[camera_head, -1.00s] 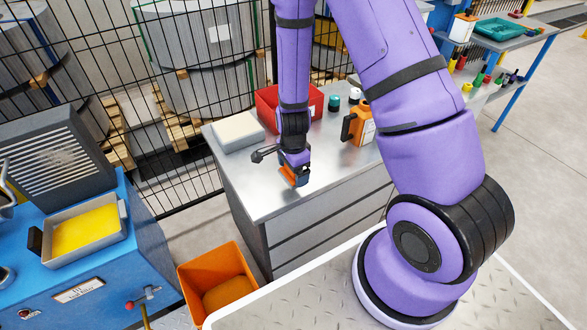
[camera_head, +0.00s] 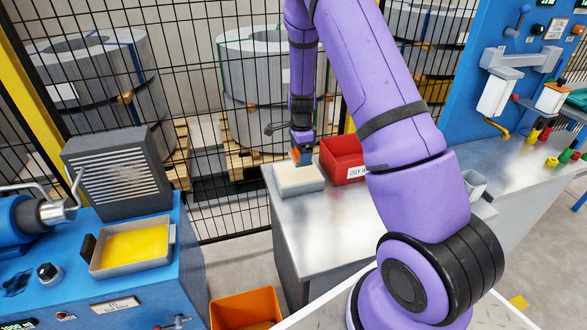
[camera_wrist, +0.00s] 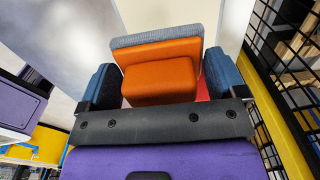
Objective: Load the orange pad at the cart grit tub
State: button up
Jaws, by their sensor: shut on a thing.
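My gripper (camera_head: 301,152) is shut on the orange pad (camera_head: 298,155), which has a grey-blue fibrous face on its far side. In the wrist view the pad (camera_wrist: 160,78) sits between the two blue-grey fingers of my gripper (camera_wrist: 162,85). A shallow tub with a pale cream fill (camera_head: 299,190) stands on the steel cabinet. The pad is at the tub's back edge in the head view, over or just above the fill. I cannot tell whether it touches.
A red bin (camera_head: 343,160) stands right of the pale tub. A tray with yellow fill (camera_head: 135,245) sits on the blue machine (camera_head: 165,285) at left. An orange bin (camera_head: 245,308) is on the floor. Wire fencing (camera_head: 215,110) runs behind. The cabinet top (camera_head: 325,235) is clear in front.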

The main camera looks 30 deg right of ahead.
aim_at(298, 172)
jog(key=shift+w+r, duration=0.2)
jog(key=shift+w, duration=0.6)
jog(key=shift+f, duration=2.9)
jog(key=shift+f, duration=0.55)
jog(key=shift+r, duration=0.15)
jog(key=shift+r, duration=3.4)
